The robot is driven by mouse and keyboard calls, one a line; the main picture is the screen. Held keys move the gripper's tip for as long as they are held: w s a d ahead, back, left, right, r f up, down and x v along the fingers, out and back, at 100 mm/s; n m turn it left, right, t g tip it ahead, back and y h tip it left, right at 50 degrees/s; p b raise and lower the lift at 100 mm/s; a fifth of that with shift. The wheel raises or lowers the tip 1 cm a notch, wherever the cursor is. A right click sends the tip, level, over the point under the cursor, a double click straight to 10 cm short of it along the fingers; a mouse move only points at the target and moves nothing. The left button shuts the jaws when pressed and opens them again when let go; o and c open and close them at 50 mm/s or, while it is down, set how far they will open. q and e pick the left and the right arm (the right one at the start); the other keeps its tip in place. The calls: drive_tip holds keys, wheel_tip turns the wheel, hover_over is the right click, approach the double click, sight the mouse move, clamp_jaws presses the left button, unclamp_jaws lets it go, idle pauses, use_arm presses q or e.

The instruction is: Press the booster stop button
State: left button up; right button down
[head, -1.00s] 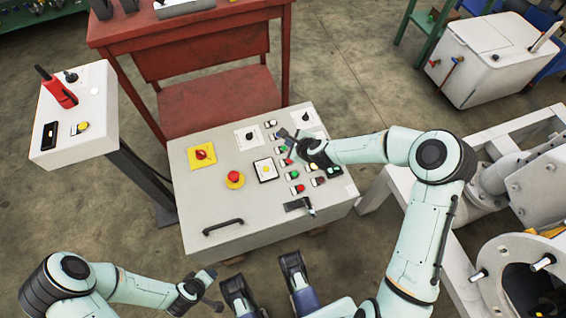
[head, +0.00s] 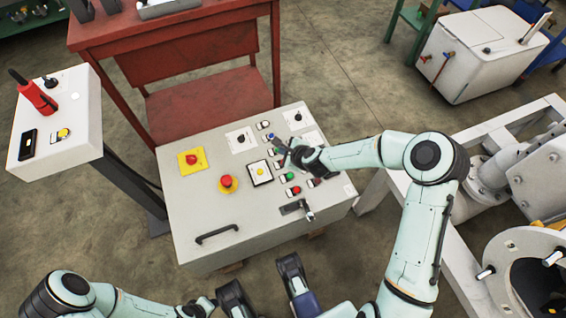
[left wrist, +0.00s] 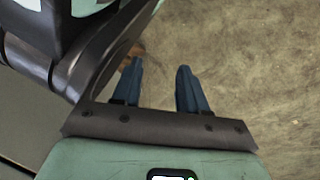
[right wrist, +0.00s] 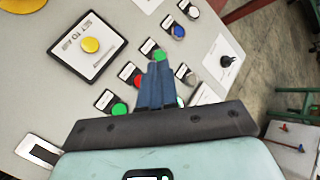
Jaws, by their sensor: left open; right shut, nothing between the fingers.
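The grey control panel (head: 215,215) has rows of small coloured buttons, with labels too small to read, so I cannot tell which is the booster stop button. My right gripper (head: 281,147) is shut and empty over these rows. In the right wrist view its fingertips (right wrist: 158,68) overlap the lower edge of a green button (right wrist: 160,54); contact is unclear. A red button (right wrist: 132,76) and another green button (right wrist: 118,108) lie left of the fingers. My left gripper is open and empty in the left wrist view (left wrist: 157,78), above bare floor.
A red mushroom button (head: 228,182) and a red knob on a yellow plate (head: 190,159) are on the panel's left. A handle (head: 216,233) and a latch (head: 297,208) sit near its front. A white pedestal box (head: 60,125) stands left and a red table (head: 200,95) behind.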

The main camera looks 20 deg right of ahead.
wheel_tip(320, 180, down, 4)
drive_tip(key=shift+r+b, duration=0.2)
drive_tip(key=shift+b, duration=1)
use_arm(q)
drive_tip(key=s+f+g, duration=0.2)
drive_tip(key=s+f, duration=0.1)
drive_tip(key=s, duration=0.3)
drive_tip(key=shift+s+a+f+b, duration=0.3)
drive_tip(key=shift+s+a+f, duration=0.05)
drive_tip(key=shift+a+f, duration=0.05)
use_arm(e)
drive_tip(key=shift+f, duration=0.45)
drive_tip(key=shift+f, duration=0.1)
drive_tip(key=shift+f, duration=0.35)
drive_tip(key=shift+f, duration=0.45)
idle(0.3)
use_arm(q)
drive_tip(key=shift+r, duration=0.1)
use_arm(e)
drive_tip(key=shift+r, duration=0.1)
use_arm(q)
drive_tip(key=shift+s+r+p, duration=0.1)
drive_tip(key=shift+r+p, duration=0.5)
drive_tip(key=shift+p, duration=0.35)
use_arm(e)
drive_tip(key=shift+r, duration=0.75)
